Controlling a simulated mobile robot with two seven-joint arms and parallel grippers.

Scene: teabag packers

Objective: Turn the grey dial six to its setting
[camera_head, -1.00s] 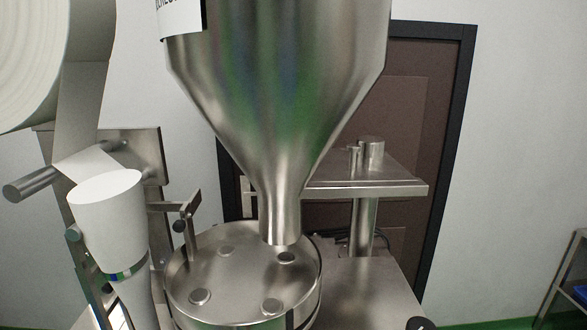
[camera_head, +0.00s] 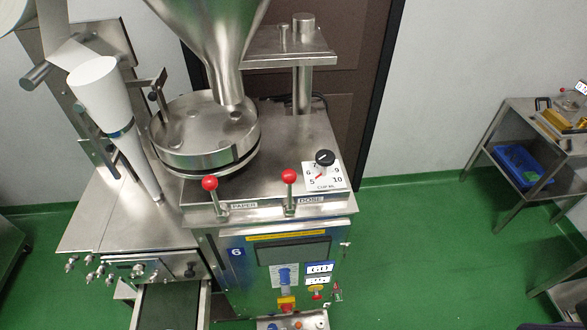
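A dial with a dark, near-black knob (camera_head: 325,157) stands on a white scale plate (camera_head: 327,184) at the right of the machine's steel top. The plate carries numbers including 5, 6 and 10, with small text at its front edge. A small red mark shows near the 5 and 6, but the exact setting is too small to read. The machine's front panel bears a blue label with a 6 (camera_head: 237,253). Neither of my grippers is in view.
Two red-knobbed levers, PAPER (camera_head: 209,184) and DOSE (camera_head: 289,176), stand left of the dial. A steel hopper (camera_head: 212,40) hangs over a round turntable (camera_head: 205,152). Green floor right of the machine is clear up to a steel shelf (camera_head: 515,105).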

